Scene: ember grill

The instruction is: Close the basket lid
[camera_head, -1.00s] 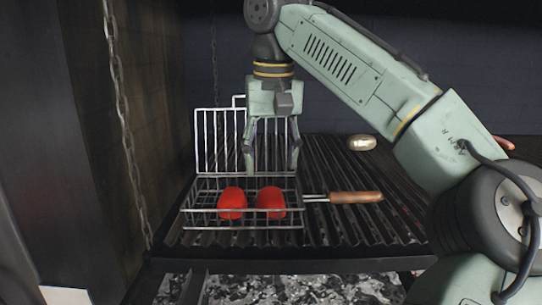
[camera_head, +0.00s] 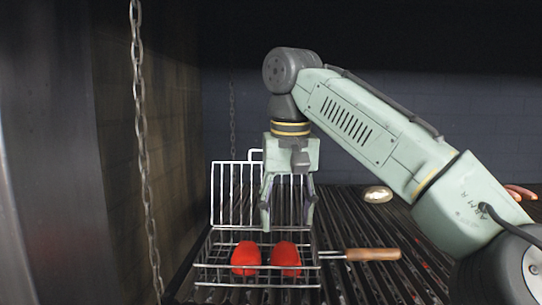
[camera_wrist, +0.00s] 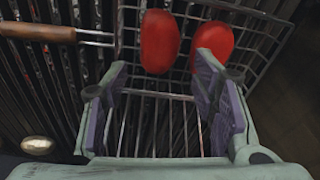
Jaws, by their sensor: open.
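The wire basket (camera_head: 205,273) sits on the grill with two red peppers (camera_head: 246,258) inside; the peppers also show in the wrist view (camera_wrist: 159,41). Its wire lid (camera_head: 228,195) stands upright, open, at the basket's back edge. A wooden handle (camera_head: 374,254) sticks out to the right of the basket in the head view. My gripper (camera_head: 288,215) is open, pointing down by the raised lid, above the back of the basket. In the wrist view lid wires (camera_wrist: 163,127) show between the fingers. I cannot tell whether the fingers touch the lid.
The dark grill grate (camera_head: 345,215) spreads to the right. A pale round item (camera_head: 378,194) lies on it, and reddish sausage-like food (camera_head: 520,191) lies at the far right. A chain (camera_head: 142,150) hangs at the left near the side wall.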

